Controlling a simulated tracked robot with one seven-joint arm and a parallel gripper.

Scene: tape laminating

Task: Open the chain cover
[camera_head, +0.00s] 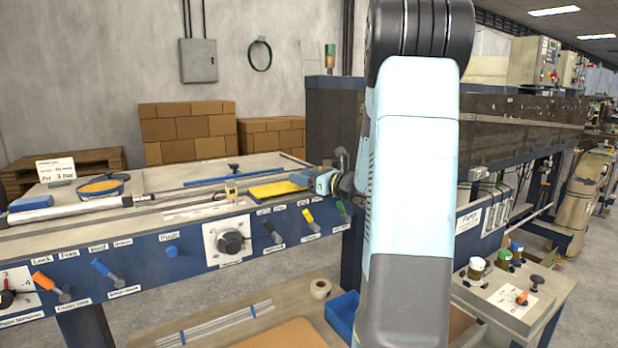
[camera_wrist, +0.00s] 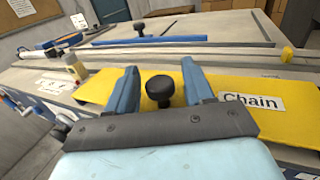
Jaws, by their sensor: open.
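The chain cover (camera_wrist: 240,85) is a yellow plate with a white "Chain" label, lying flat on the machine top in the wrist view. It also shows in the head view (camera_head: 277,190), partly hidden by my gripper. A black round knob (camera_wrist: 161,89) stands on the cover. My gripper (camera_wrist: 160,84) is open, with one blue finger on each side of the knob. A gap shows between each finger and the knob. In the head view my gripper (camera_head: 322,182) is at the right end of the yellow cover, largely edge-on.
A blue bar with a black knob (camera_head: 233,169) lies behind the cover. The front panel (camera_head: 185,252) carries labelled levers and a dial. A small bottle (camera_wrist: 74,66) stands left of the cover. A dark machine housing (camera_head: 330,125) rises at the right, near my arm.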

